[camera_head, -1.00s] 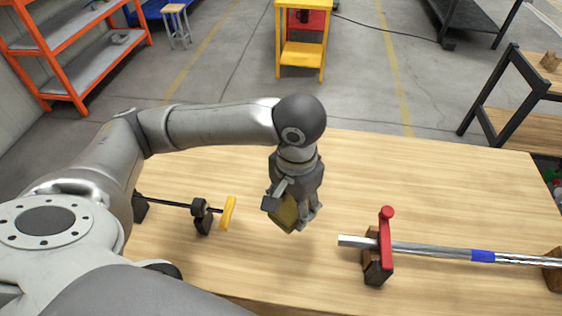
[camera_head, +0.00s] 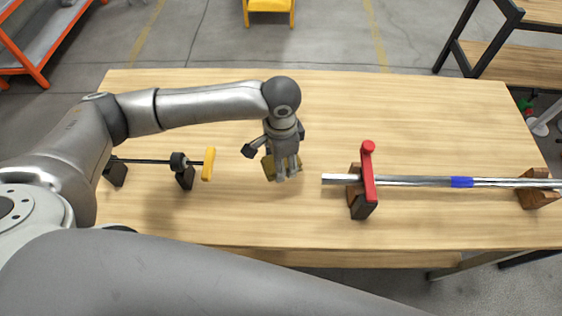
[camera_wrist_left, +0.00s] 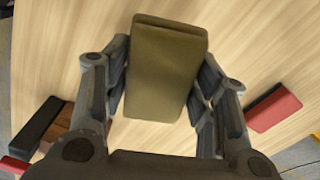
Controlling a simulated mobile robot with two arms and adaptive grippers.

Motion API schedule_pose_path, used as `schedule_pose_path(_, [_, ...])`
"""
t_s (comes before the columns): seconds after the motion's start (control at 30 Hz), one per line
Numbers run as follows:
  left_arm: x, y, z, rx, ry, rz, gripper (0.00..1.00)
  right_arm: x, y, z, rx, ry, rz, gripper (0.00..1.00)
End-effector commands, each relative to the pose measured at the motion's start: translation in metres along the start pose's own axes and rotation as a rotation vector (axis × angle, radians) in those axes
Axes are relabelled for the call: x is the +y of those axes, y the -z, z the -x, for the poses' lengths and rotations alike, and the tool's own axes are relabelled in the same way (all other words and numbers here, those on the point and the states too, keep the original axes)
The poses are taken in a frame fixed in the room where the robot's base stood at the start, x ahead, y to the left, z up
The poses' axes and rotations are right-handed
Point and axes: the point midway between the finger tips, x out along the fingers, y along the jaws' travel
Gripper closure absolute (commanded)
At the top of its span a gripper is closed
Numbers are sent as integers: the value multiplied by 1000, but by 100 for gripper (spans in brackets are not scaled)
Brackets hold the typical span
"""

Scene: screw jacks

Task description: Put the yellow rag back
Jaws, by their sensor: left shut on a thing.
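The yellow rag (camera_head: 268,168) is a folded, olive-yellow cloth pad. My left gripper (camera_head: 287,167) is shut on it, pointing down over the middle of the wooden table. In the left wrist view the rag (camera_wrist_left: 166,70) sits between the two fingers of the left gripper (camera_wrist_left: 165,95), its broad face showing. I cannot tell whether the rag touches the table top. In the head view the gripper partly hides it. My right gripper is out of view.
Left on the wooden table (camera_head: 420,120), a black rod (camera_head: 140,161) on dark blocks has a yellow handle (camera_head: 208,164). Right, a metal bar (camera_head: 415,181) with a blue band rests on blocks beside a red lever (camera_head: 368,172). The table's back middle is clear.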

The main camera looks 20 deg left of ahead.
Motion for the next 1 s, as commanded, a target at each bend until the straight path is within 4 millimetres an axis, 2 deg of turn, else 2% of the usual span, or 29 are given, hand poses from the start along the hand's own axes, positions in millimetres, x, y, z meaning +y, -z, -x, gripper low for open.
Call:
schedule_pose_path(0.1, [-12,5,-14,1,1,1,66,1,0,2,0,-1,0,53])
schedule_pose_path(0.2, [-17,7,-20,1,1,0,66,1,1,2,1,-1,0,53])
schedule_pose_path(0.4, [-24,9,-30,0,2,1,66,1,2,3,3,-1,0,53])
schedule_pose_path(0.6, [-23,9,-58,0,0,0,66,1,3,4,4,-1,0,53])
schedule_pose_path(0.97, [-23,10,-62,2,0,0,66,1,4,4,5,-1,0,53])
schedule_pose_path(1.0, [-23,10,-62,3,1,0,43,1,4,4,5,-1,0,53])
